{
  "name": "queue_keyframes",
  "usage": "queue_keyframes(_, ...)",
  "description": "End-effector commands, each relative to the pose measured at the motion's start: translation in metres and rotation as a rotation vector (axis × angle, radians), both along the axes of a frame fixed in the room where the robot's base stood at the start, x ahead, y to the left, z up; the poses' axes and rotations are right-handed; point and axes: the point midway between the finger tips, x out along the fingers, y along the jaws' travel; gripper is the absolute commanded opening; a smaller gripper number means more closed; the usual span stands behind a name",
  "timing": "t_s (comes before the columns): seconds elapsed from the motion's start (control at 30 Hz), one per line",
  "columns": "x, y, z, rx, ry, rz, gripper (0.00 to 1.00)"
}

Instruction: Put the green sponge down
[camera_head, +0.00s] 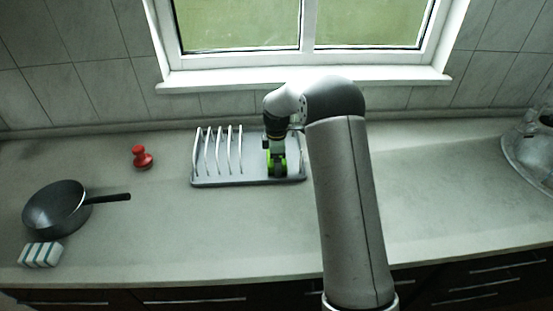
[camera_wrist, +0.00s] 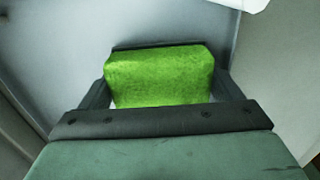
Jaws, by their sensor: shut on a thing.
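My gripper (camera_head: 276,166) is over the right part of the grey dish rack tray (camera_head: 210,181), pointing down. It is shut on the green sponge (camera_wrist: 160,75), which sits between the two fingers in the wrist view. In the head view only small bright green bits of the sponge show around the fingers. The sponge is low over the bare part of the tray, right of the rack's white upright bars. I cannot tell whether it touches the tray.
White rack bars (camera_head: 232,150) stand left of my gripper. A red object (camera_head: 142,157), a dark pan (camera_head: 56,208) and a white-and-teal striped block (camera_head: 40,254) are at the left. A metal bowl-like thing (camera_head: 530,150) is at the far right. The counter (camera_head: 440,190) between is clear.

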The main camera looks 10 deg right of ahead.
Motion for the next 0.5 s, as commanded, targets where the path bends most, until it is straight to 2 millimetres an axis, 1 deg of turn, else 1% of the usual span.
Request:
queue_keyframes(0.07, 0.000, 0.000, -0.004, 0.000, 0.000, 0.000, 0.64)
queue_keyframes(0.1, 0.000, 0.000, -0.004, 0.000, 0.000, 0.000, 0.88)
queue_keyframes(0.13, 0.000, 0.000, -0.003, 0.000, 0.000, 0.000, 0.97)
queue_keyframes(0.17, 0.000, 0.000, -0.003, 0.000, 0.000, 0.000, 1.00)
queue_keyframes(0.37, 0.000, 0.000, -0.002, 0.000, 0.000, 0.000, 1.00)
queue_keyframes(0.5, 0.001, 0.000, 0.006, 0.000, -0.003, -0.001, 1.00)
